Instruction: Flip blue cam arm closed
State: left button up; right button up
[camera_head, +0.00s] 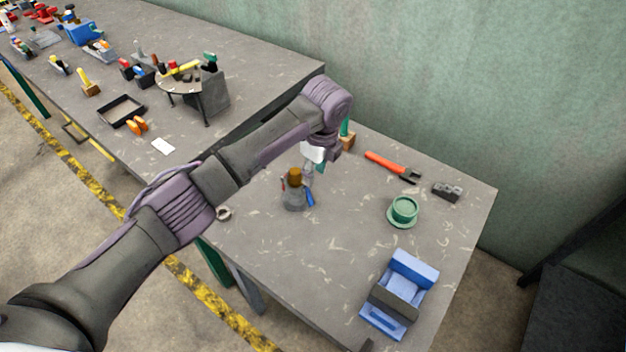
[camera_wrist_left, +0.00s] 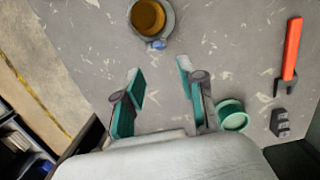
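A grey cam-lock coupling (camera_head: 293,200) with an orange-brown top stands upright on the near table. Its blue cam arm (camera_head: 309,198) slants down and outward on the right side, and a small red arm (camera_head: 283,185) shows on its left. In the left wrist view the coupling (camera_wrist_left: 169,27) is at the top, with the blue arm (camera_wrist_left: 157,44) at its lower edge. My left gripper (camera_wrist_left: 160,68) is open and empty, its teal fingers apart and pointing towards the blue arm.
A green cup-like part (camera_head: 404,208), a tool with an orange handle (camera_head: 386,162) and a grey block (camera_head: 447,190) lie to the right. A blue box-like fixture (camera_head: 412,270) is at the front right. A small ring (camera_head: 224,213) lies at left. Table between is clear.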

pick_arm(q)
jog(key=shift+r, duration=0.25)
jog(key=shift+c, duration=0.2)
